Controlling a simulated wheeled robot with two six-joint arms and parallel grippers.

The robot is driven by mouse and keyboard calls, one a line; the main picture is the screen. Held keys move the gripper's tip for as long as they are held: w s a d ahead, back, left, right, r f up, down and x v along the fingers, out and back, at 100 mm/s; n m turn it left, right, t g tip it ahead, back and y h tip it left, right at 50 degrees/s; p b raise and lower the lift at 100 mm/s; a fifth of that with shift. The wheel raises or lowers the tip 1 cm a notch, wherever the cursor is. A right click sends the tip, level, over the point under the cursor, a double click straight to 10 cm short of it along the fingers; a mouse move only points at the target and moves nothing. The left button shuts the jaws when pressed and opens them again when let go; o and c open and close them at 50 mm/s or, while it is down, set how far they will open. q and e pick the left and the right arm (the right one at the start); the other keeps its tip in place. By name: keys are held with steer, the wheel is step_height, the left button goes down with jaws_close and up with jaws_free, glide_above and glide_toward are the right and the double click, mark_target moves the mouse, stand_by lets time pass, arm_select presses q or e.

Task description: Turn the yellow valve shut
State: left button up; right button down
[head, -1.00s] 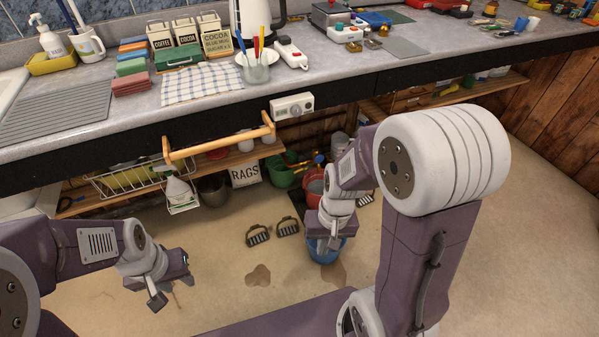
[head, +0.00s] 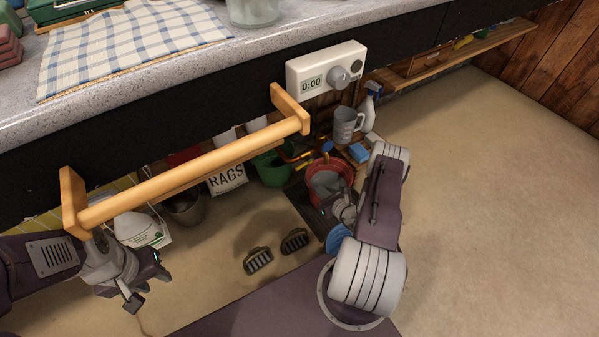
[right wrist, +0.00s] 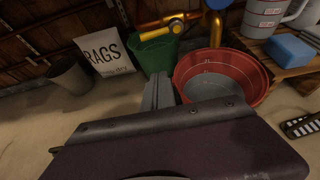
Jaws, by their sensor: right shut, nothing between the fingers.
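The yellow valve (right wrist: 172,27) is on the pipework under the counter, behind the green bucket's rim in the right wrist view. Its yellow lever lies roughly level. It shows small in the head view (head: 299,154). My right gripper (right wrist: 159,80) is shut and empty, low in front of the green bucket and left of the red bucket, apart from the valve. In the head view my right arm covers most of this gripper. My left gripper (head: 146,282) is open and empty, low at the left, below the wooden rail.
A green bucket (right wrist: 157,55) and a red bucket (right wrist: 188,68) stand near the valve. A blue-handled part (right wrist: 218,4) sits on the pipe right of it. A rags bag (right wrist: 108,57) stands left. The counter and wooden rail (head: 190,175) overhang. Floor at right is clear.

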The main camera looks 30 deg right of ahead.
mark_target(303, 164)
steer(key=d+f+b+x, duration=0.1)
steer(key=b+x, duration=0.7)
steer(key=x, duration=0.2)
steer(key=r+p, duration=0.2)
steer(key=a+r+p, duration=0.1)
steer(key=r+p, duration=0.1)
steer(key=r, duration=0.1)
steer(key=shift+a, duration=0.1)
